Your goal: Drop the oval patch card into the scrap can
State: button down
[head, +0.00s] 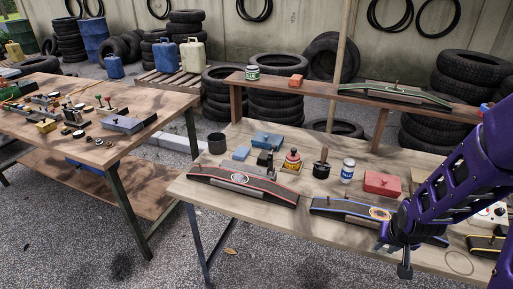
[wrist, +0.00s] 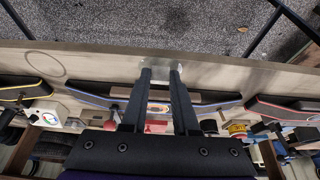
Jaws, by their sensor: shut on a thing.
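My gripper (head: 404,268) hangs at the front edge of the right-hand table, in front of a blue-edged cradle (head: 345,210). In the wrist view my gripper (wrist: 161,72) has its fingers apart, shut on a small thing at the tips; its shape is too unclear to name. An orange oval patch (head: 380,213) shows at the middle of the blue-edged cradle, and it appears between my fingers in the wrist view (wrist: 158,107). I cannot tell whether this is the oval patch card. A dark open can (head: 217,143), perhaps the scrap can, stands at the table's back left.
A red-edged cradle (head: 220,179) with a pale oval lies at left. A brush pot (head: 321,164), a white-and-blue can (head: 347,171) and a red box (head: 382,183) stand behind the blue-edged cradle. A raised shelf (head: 340,89) runs along the back. A gap separates the left table (head: 100,152).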

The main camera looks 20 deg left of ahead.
aim_at(220, 149)
jog(key=i+u, duration=0.1)
jog(key=i, duration=0.4)
jog(key=u, duration=1.45)
